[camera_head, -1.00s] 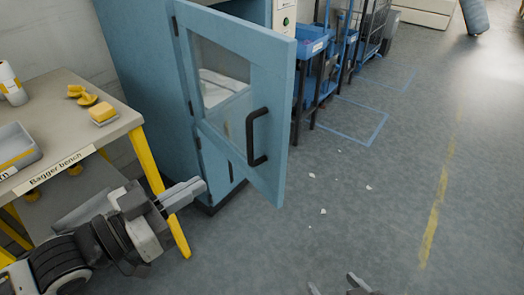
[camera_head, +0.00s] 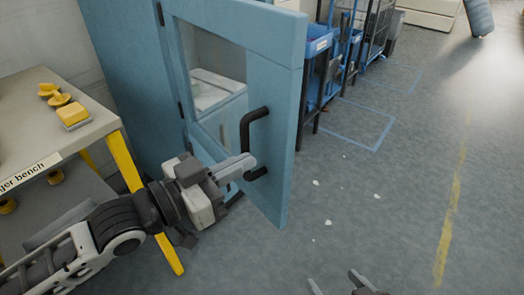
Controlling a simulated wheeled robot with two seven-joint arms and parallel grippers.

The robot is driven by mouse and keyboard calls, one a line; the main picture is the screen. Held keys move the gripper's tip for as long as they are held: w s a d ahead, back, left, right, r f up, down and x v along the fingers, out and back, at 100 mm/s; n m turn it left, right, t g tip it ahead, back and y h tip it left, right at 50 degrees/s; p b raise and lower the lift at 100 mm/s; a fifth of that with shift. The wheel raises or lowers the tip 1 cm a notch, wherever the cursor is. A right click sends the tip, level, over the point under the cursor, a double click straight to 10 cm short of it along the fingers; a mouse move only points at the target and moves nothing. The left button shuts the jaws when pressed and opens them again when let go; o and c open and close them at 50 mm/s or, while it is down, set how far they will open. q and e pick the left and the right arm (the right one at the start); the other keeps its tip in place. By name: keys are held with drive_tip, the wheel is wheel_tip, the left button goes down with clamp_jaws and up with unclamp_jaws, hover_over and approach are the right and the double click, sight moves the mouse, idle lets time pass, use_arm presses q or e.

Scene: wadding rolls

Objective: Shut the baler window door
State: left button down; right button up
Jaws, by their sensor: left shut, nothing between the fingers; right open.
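The blue baler window door (camera_head: 278,140) stands ajar from the blue baler (camera_head: 115,75), hinged on its left side. It has a clear window (camera_head: 213,75) with pale material behind it. A black bar handle (camera_head: 246,135) is on its outer face near the free edge. My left gripper (camera_head: 250,162) is shut and empty, its fingertips at the lower part of the handle; I cannot tell whether they touch it. My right gripper (camera_head: 335,287) is open and empty at the bottom edge of the view, away from the door, only its fingertips showing.
The bagger bench (camera_head: 90,135) with yellow legs stands at the left, close to my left arm, with yellow items (camera_head: 70,112) on top. Blue carts (camera_head: 325,70) stand behind the door. The floor (camera_head: 400,200) to the right is clear apart from small white scraps.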

sight(276, 146)
use_arm(q)
drive_tip(key=shift+x, duration=2.5)
